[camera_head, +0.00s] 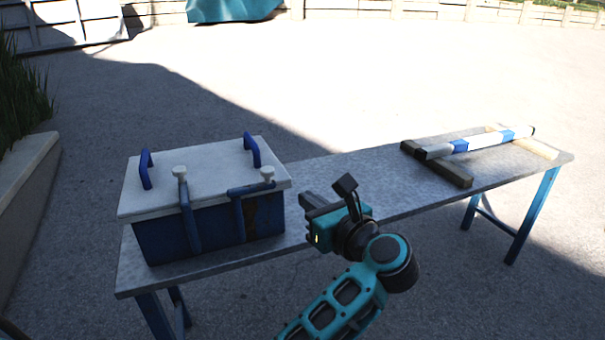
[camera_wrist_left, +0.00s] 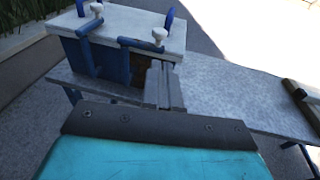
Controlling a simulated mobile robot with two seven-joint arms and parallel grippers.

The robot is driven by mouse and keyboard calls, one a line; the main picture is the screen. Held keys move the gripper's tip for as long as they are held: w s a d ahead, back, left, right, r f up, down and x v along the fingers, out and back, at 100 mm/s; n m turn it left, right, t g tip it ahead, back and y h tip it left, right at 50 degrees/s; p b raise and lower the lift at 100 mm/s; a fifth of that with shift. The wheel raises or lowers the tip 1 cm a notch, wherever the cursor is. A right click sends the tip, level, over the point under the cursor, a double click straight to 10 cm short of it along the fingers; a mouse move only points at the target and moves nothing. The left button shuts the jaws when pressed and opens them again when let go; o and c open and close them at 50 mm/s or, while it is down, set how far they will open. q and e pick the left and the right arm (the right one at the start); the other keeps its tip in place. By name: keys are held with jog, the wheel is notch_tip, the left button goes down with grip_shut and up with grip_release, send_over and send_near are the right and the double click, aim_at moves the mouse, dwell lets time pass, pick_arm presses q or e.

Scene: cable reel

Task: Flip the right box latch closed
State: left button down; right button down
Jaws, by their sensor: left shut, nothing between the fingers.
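The box (camera_head: 215,238) is blue with a white lid (camera_head: 205,175) that lies shut on it. The right latch (camera_head: 250,189) is a blue bent bar on the front, with one arm running sideways along the lid's edge beneath a white knob (camera_head: 267,173) and one hanging down. The left latch (camera_head: 187,215) hangs down below its own white knob (camera_head: 180,171). My left gripper (camera_head: 308,202) is shut and empty, just right of the box and apart from the latch. In the left wrist view, its fingers (camera_wrist_left: 164,86) appear before the box's right front corner, below the right latch (camera_wrist_left: 140,43).
The box stands at the left end of a grey table (camera_head: 340,180). Two blue handles (camera_head: 251,150) rise from the lid. A white-and-blue bar (camera_head: 480,142) rests on wooden blocks (camera_head: 437,165) at the right end. The table between is clear.

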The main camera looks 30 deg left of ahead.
pick_arm(q)
jog(key=shift+d, duration=0.1)
dwell(0.3)
jog(key=p, duration=0.2)
send_near(271, 174)
jog(key=x, duration=0.6)
jog(key=shift+w+a, duration=0.25)
jog(key=shift+a, duration=0.1)
jog(key=shift+b, duration=0.4)
